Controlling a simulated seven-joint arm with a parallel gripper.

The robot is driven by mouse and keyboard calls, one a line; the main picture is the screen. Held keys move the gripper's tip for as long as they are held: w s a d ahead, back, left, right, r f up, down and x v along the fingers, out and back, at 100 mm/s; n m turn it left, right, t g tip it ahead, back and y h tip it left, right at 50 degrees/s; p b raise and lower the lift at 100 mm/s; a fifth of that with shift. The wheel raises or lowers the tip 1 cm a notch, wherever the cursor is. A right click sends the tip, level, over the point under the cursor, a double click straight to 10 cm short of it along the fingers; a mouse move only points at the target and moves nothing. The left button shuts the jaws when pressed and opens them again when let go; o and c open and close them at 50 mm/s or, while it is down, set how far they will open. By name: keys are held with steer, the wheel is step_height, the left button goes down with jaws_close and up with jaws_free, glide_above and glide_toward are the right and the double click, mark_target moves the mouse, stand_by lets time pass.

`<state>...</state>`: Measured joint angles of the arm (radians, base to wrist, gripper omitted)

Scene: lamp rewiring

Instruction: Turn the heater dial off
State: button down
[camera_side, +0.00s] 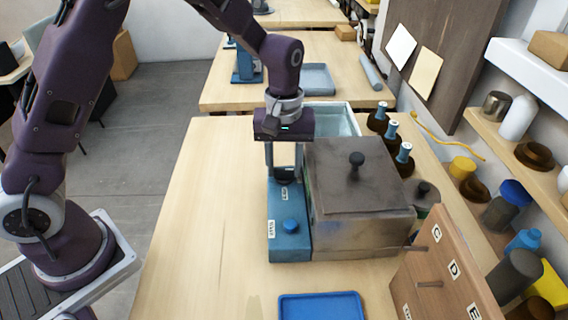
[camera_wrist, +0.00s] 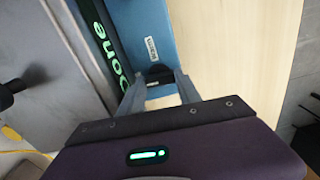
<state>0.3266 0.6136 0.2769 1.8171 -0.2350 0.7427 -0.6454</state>
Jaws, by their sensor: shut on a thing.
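A grey metal box with a lid and black knob (camera_side: 356,200) stands on the wooden bench. A blue control panel (camera_side: 290,246) runs along its left side. The panel carries a blue round knob (camera_side: 291,226) near its front and a black dial (camera_side: 284,174) near its far end, each beside a small white label. My gripper (camera_side: 285,170) points down and is shut on the black dial. In the wrist view the dial (camera_wrist: 158,71) sits between the fingertips, partly hidden by them. The dial's pointer setting cannot be made out.
A green-lit display (camera_wrist: 104,45) beside the panel shows partial lettering. A blue tray (camera_side: 320,308) lies in front. A wooden rack with lettered labels (camera_side: 450,275) stands front right. The bench left of the panel is clear.

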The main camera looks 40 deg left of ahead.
mark_target(284, 169)
steer(key=shift+n, duration=0.5)
steer(key=c, duration=0.8)
jaws_free()
steer(key=shift+c, duration=0.2)
step_height(284, 169, up, 8)
steer(key=shift+f, duration=0.25)
steer(key=shift+r, duration=0.3)
